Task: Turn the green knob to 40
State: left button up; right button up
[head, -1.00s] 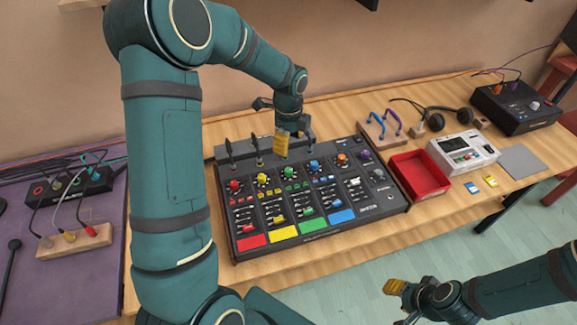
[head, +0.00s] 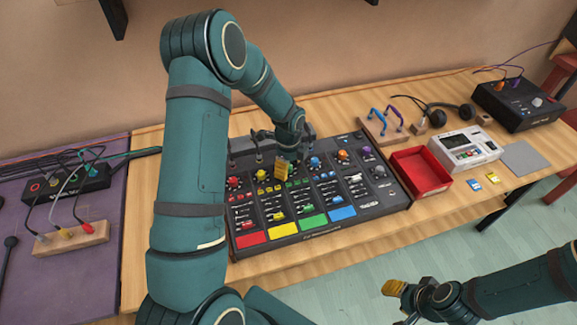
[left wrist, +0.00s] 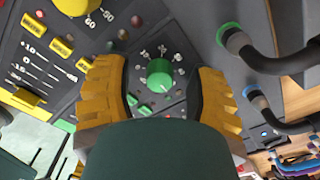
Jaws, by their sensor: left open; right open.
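The green knob (left wrist: 160,73) sits on the dark panel of the mixer (head: 375,213), with pale scale marks around it too small to read surely. In the left wrist view it lies between the two yellow fingers of my left gripper (left wrist: 158,92), which is open with a gap on both sides of the knob. My right gripper (head: 400,295) is open and empty, at the lower right, away from the mixer.
Yellow (head: 262,175), blue (head: 315,162) and orange (head: 343,155) knobs stand close by. Upright cable plugs stand along the mixer's back; one with a green ring (left wrist: 230,35) is near my left fingers. A red tray (head: 421,174) is to the right.

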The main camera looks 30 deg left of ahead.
pick_arm(q)
grip_shut()
jog(key=shift+n, duration=0.4)
jog(key=n+b, duration=0.1)
jog(key=n, duration=0.2)
jog(key=shift+n, duration=0.3)
jog(key=shift+n+b, duration=0.5)
jog(key=shift+n, duration=2)
